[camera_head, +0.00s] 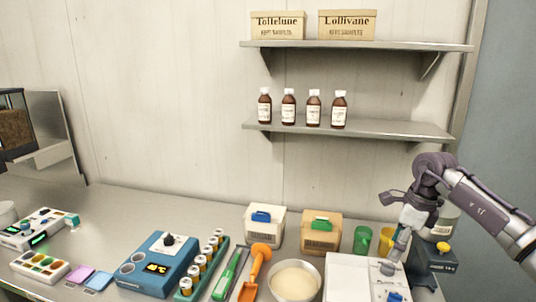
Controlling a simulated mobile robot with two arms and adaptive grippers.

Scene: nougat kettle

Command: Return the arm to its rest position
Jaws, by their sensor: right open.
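My right arm comes in from the right edge and bends down at the right of the bench. My right gripper (395,252) points downward above a white boxy device (350,277) at the front right. Its fingers are small in the picture, and no object can be made out between them. I cannot tell whether the fingertips touch the device. My left gripper is not in view.
Near the right gripper stand a green cup (362,240), a yellow cup (386,240) and a dark device with a yellow knob (436,262). A bowl of pale contents (294,281) stands to the left. Above, a shelf (350,129) holds several brown bottles.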

